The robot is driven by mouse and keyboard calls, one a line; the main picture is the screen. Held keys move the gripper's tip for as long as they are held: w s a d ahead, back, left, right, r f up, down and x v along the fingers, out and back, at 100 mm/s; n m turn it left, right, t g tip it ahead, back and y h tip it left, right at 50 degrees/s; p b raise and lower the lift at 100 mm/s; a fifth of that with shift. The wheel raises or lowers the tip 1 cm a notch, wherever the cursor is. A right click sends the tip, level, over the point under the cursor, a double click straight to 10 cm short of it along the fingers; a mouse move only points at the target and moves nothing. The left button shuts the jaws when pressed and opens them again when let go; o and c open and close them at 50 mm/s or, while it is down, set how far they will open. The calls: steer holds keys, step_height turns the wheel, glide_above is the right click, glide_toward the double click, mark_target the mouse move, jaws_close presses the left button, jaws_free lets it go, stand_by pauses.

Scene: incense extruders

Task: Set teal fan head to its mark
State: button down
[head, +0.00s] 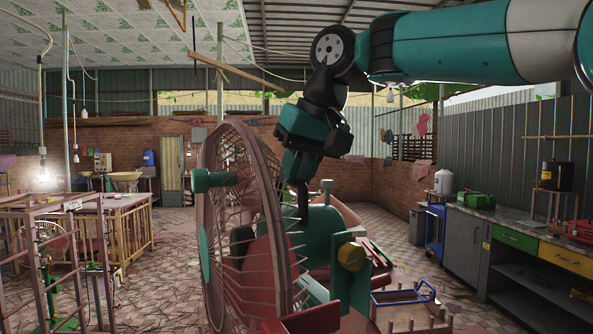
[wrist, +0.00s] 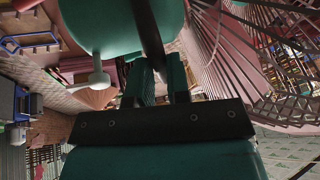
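The large fan head has a round pinkish-red wire guard (head: 243,160) with a teal hub knob at its left, and a teal housing (head: 322,226) behind the guard. The housing also fills the top of the wrist view (wrist: 115,22), with the guard (wrist: 240,45) at right. A dark upright bar (head: 303,206) rises by the housing. My gripper (head: 300,184) points down over it. In the wrist view my gripper (wrist: 160,75) has a finger on each side of the dark bar (wrist: 148,28), with little gap showing. I cannot make out a mark.
A teal plate with a yellow knob (head: 351,256) stands right of the guard. A blue-framed tray (head: 403,297) is at lower right. A counter with drawers (head: 515,240) lines the right wall. Wooden frames (head: 125,230) stand at left. Tiled floor is open behind.

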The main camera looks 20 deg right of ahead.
steer(key=shift+s+a+f+b, duration=0.1)
steer(key=shift+a+f+b, duration=0.3)
steer(key=shift+a, duration=0.2)
steer(key=shift+a+f+b, duration=0.35)
steer(key=shift+a, duration=0.2)
steer(key=shift+a+f, duration=0.1)
steer(key=shift+a, duration=0.3)
steer(key=c, duration=1.1)
jaws_free()
steer(key=shift+a, duration=0.15)
